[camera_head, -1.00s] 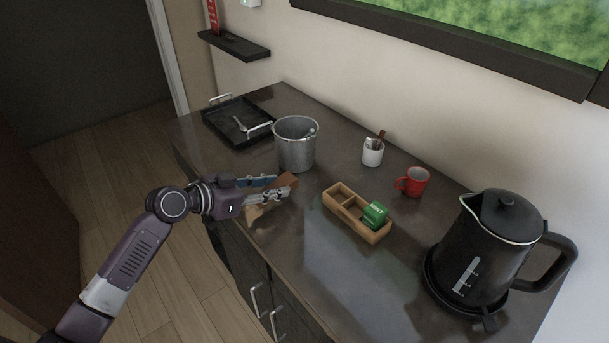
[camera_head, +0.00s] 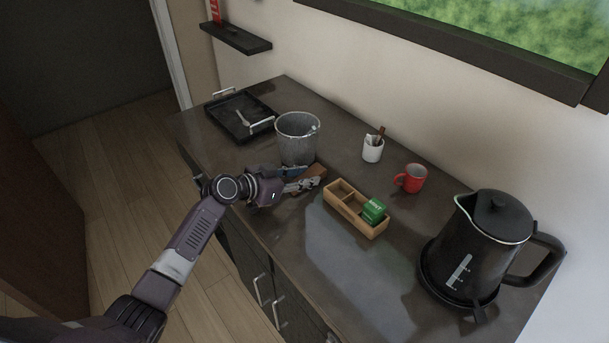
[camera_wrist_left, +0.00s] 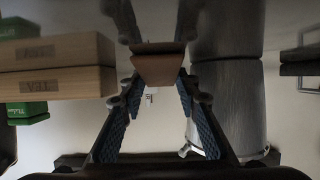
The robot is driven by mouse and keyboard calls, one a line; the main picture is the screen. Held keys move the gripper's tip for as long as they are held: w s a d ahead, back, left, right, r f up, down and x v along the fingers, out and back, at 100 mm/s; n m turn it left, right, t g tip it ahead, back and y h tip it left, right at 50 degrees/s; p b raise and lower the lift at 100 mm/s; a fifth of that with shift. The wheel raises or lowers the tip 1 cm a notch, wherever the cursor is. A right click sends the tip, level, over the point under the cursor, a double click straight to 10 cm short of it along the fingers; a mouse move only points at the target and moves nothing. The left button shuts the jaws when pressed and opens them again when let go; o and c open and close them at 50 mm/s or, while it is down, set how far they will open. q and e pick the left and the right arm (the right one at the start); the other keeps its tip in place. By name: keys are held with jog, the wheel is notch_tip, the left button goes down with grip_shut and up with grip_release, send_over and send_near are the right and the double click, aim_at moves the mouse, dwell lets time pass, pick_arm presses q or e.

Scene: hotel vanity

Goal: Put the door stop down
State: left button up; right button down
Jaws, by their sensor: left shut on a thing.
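The door stop (camera_head: 317,171) is a brown wooden wedge. My left gripper (camera_head: 303,181) is shut on it over the counter, between the metal bucket and the wooden box. In the left wrist view the door stop (camera_wrist_left: 158,70) sits between the fingertips, close to the counter surface. I cannot tell whether it touches the counter. The fingers hide part of it in the head view. My right gripper is not in view.
The metal bucket (camera_head: 297,138) stands just behind the gripper. The divided wooden box (camera_head: 352,217), holding a green packet (camera_head: 374,209), is to its right. A black tray (camera_head: 222,121), white cup (camera_head: 372,149), red mug (camera_head: 413,179) and black kettle (camera_head: 475,245) also occupy the counter (camera_head: 330,260).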

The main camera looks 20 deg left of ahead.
pick_arm(q)
jog(key=shift+f, duration=0.15)
jog(key=o, duration=1.2)
